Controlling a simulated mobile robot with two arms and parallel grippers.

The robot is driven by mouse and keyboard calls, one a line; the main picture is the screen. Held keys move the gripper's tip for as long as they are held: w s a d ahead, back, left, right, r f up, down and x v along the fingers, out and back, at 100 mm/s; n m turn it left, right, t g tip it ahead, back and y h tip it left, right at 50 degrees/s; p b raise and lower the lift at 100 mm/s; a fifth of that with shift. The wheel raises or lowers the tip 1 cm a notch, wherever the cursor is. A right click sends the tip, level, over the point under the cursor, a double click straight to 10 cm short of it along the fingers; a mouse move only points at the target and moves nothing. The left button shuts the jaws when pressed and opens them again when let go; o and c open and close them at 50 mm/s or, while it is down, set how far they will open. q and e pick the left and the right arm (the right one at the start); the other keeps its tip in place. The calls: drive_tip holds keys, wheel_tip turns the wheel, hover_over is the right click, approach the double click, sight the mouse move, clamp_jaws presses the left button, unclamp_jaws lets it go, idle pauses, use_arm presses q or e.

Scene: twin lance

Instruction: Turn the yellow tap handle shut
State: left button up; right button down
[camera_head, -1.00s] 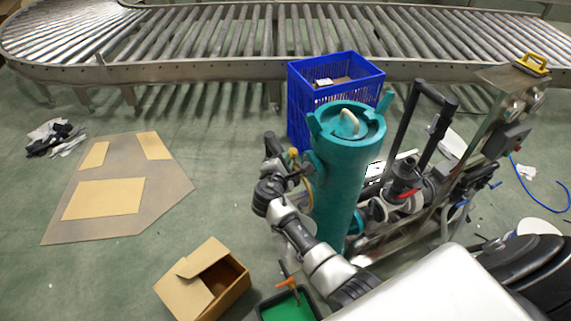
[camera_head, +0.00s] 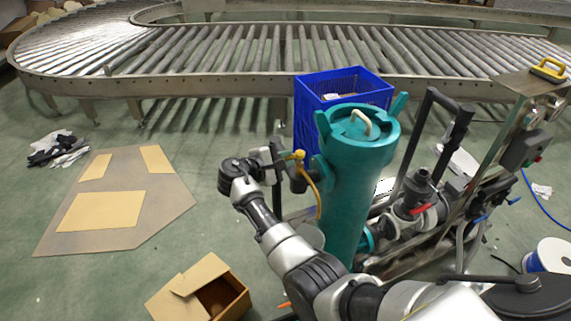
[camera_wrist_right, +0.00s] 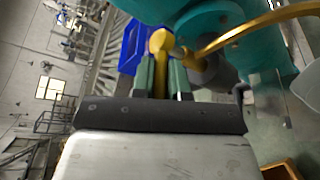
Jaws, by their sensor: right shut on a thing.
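The yellow tap handle (camera_head: 310,183) is on the left side of the teal cylinder (camera_head: 352,190). It has a rounded yellow end and a thin curved bar running down beside the cylinder. My right gripper (camera_head: 289,158) is at the rounded end. In the right wrist view, the gripper's two greenish fingers (camera_wrist_right: 162,70) are shut on the yellow end of the handle (camera_wrist_right: 160,42), and the curved bar extends to the right. The exact contact is partly hidden by the fingers. My left gripper is in neither view.
A blue crate (camera_head: 340,86) stands behind the cylinder. A steel frame with pipes and a red-handled valve (camera_head: 419,209) is to the right. An open cardboard box (camera_head: 200,290) and flattened cardboard (camera_head: 110,200) lie on the floor at left. A roller conveyor (camera_head: 250,85) spans the back.

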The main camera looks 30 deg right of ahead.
idle(0.4)
drive_tip(key=c, duration=1.1)
unclamp_jaws()
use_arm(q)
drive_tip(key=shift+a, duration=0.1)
